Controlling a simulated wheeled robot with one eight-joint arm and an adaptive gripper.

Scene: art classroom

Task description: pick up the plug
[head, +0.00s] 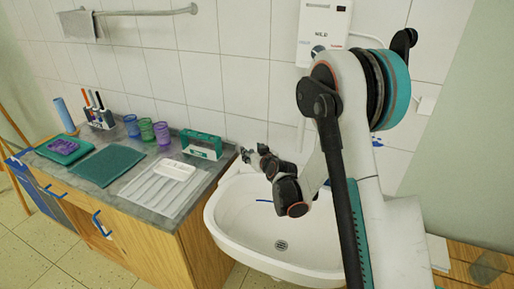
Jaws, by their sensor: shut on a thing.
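My gripper (254,154) is at the back left corner of the white sink (225,222), just above its rim, with my arm reaching in from the right. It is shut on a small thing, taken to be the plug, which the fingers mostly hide. The plug's shape and colour are too small to tell. The sink basin is open, with a round drain (281,245) at its bottom. A short blue strip (263,201) shows on the basin's back wall.
A grey counter (125,205) left of the sink holds a white drying tray (160,189), a green-and-white box (201,144), several coloured cups (146,129) and a green mat (106,166). A white heater (322,35) hangs on the tiled wall above the sink.

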